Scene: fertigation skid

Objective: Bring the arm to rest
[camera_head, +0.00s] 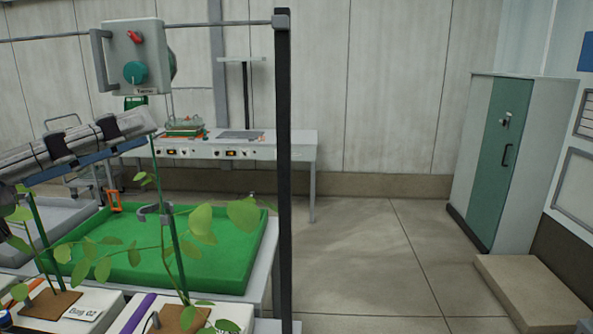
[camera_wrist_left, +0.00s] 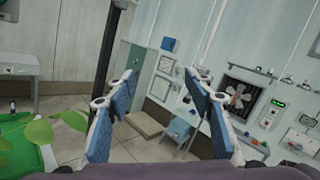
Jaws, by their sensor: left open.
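My left gripper (camera_head: 137,127) reaches in from the left edge of the head view, above the plants and the green tray, pointing right. In the left wrist view its two blue-padded fingers (camera_wrist_left: 160,82) stand wide apart with nothing between them. The gripper is open and empty. Its wrist and much of the arm are out of the head view. My right gripper is in neither view.
A dark upright post (camera_head: 284,170) stands right of the gripper. A control box (camera_head: 137,58) hangs above it. Leafy plants (camera_head: 170,235) stand below, by the green tray (camera_head: 240,270). A cabinet (camera_head: 500,150) stands at right; the floor between is clear.

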